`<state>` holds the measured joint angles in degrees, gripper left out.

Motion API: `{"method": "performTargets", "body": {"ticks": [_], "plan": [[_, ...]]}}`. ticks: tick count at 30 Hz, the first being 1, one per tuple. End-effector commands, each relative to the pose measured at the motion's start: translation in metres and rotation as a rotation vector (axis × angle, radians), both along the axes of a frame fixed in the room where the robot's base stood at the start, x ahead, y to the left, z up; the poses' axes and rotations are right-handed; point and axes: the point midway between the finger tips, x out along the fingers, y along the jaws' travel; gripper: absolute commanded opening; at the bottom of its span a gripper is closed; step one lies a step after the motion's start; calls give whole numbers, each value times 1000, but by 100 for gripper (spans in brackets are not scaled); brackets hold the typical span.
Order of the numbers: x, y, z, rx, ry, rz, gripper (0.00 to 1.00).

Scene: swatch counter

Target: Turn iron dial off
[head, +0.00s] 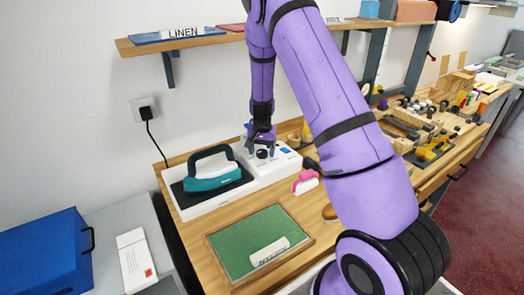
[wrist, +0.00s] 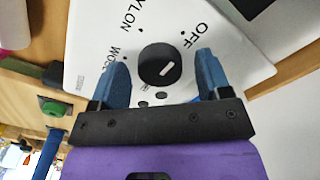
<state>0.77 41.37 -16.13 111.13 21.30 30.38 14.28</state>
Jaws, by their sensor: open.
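The iron's dial is a round black knob (wrist: 158,62) with a short white mark, on a white panel (wrist: 225,75) in the wrist view. The panel reads OFF to the upper right of the knob, NYLON to the upper left and WOOL to the left. The white mark slants up to the right; I cannot tell its exact setting. My gripper (wrist: 161,60) is open, with one blue finger on each side of the knob and gaps showing. In the head view, my gripper (head: 261,140) points down over the white dial box (head: 281,162), partly hiding the knob.
A teal iron (head: 212,181) rests on the white station left of the dial. A green mat (head: 250,232) with a white label block lies in front. A pink-and-white item (head: 306,182) sits close to the box's right. A shelf (head: 190,42) hangs above.

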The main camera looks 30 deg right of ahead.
Motion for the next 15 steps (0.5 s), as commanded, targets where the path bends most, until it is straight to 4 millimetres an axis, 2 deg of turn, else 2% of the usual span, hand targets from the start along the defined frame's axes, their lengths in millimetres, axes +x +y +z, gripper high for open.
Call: {"method": "performTargets", "body": {"ticks": [5, 15], "plan": [[1, 0, 11, 1, -2, 0, 71], [1, 0, 71, 0, -4, 2, 71]]}}
